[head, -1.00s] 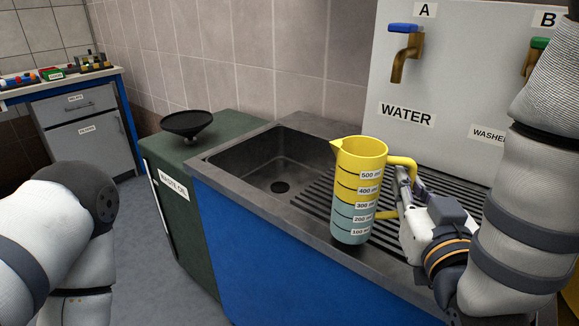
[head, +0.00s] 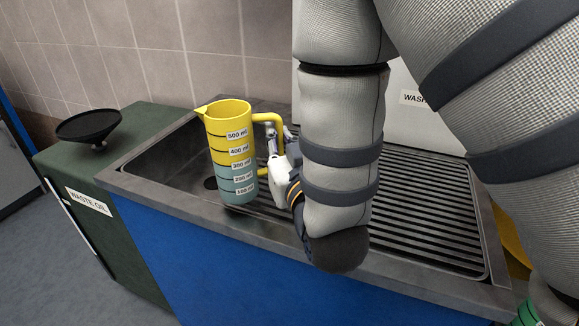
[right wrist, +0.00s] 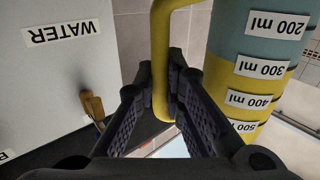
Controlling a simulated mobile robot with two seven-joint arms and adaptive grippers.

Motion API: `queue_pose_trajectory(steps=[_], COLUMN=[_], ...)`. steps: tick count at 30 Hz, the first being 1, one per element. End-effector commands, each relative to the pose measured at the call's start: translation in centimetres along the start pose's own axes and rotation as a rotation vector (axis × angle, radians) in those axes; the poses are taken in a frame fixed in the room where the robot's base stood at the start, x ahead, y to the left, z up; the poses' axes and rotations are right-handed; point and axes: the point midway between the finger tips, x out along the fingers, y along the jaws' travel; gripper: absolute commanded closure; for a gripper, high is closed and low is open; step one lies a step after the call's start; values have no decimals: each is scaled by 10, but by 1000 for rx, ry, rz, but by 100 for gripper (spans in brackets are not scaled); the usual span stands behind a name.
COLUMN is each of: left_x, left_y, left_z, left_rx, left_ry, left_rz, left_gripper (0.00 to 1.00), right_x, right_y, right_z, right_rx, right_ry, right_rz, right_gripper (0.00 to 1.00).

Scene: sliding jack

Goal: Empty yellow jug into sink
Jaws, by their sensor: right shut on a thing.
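The yellow jug (head: 229,150) stands upright in the air above the sink unit in the head view. Its lower part looks blue-grey up to about the 300 ml mark, and the upper part is yellow. My right gripper (head: 275,150) is shut on the jug's handle, at the jug's right side. In the right wrist view, the handle (right wrist: 160,40) runs between the fingers, and the jug's labelled wall (right wrist: 258,60) appears upside down. The sink basin (head: 168,160) lies behind and left of the jug; its drain (head: 210,183) is partly hidden. My left gripper is out of view.
A ribbed drainboard (head: 430,220) lies right of the basin. A green waste oil cabinet (head: 100,190) with a black funnel (head: 88,125) stands at the left. The panel with the WATER label (right wrist: 65,35) and a brass tap (right wrist: 92,105) stands behind.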

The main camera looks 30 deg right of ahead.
Motion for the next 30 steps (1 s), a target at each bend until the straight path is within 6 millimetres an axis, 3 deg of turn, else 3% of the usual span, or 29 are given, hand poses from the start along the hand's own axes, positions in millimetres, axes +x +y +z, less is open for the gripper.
queue_pose_trajectory(steps=[8,15,18,23,30], left_x=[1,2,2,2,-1], left_y=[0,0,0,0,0], left_z=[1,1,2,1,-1], left_rx=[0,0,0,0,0], left_ry=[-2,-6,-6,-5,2], left_rz=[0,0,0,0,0], left_gripper=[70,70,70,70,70], right_x=[-7,-45,-62,-72,-66], right_y=[58,118,133,140,137], right_z=[0,3,4,2,-18], right_rx=[-4,3,8,-2,-120], right_ry=[5,3,1,-9,-94], right_rz=[315,698,817,887,886], right_gripper=[100,100,100,100,100])
